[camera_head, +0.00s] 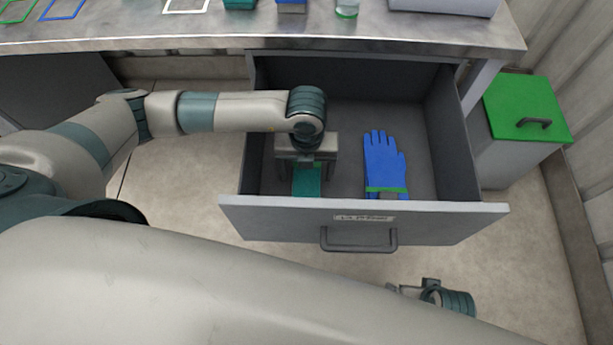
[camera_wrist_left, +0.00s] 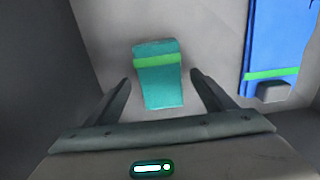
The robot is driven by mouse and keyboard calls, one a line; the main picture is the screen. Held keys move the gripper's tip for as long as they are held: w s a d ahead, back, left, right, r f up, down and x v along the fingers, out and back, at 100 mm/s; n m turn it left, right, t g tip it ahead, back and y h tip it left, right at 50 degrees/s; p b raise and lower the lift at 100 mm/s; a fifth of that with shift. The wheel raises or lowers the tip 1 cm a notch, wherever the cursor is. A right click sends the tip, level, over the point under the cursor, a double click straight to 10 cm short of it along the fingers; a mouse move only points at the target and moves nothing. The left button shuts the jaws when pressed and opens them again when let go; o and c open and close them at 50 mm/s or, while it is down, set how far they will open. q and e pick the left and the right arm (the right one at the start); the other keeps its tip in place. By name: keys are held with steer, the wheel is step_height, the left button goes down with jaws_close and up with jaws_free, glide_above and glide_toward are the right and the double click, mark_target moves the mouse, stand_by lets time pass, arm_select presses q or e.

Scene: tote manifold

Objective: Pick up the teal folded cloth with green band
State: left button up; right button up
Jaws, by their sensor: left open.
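The teal folded cloth (camera_wrist_left: 160,88) with its green band (camera_wrist_left: 155,61) lies on the floor of the open drawer. In the head view the cloth (camera_head: 306,181) shows only in part below my left gripper (camera_head: 306,168), which hides the rest. In the left wrist view my left gripper (camera_wrist_left: 160,82) is open, its two fingers apart on either side of the cloth's near end. The fingers do not touch the cloth in that view. My right gripper (camera_head: 418,290) shows in part at the lower right, outside the drawer; its jaws are unclear.
The open drawer (camera_head: 270,215) has walls close around my left gripper. A blue glove (camera_head: 384,160) with a green cuff lies to the right of the cloth. A grey bin (camera_head: 500,150) with a green lid stands right of the drawer. The workbench (camera_head: 300,32) is above.

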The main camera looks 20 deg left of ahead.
mark_target(307, 176)
arm_select(q)
steer(key=shift+f, duration=0.3)
steer(key=c, duration=1.2)
steer(key=shift+o, duration=0.2)
steer(key=shift+r, duration=0.15)
step_height(307, 176, up, 10)
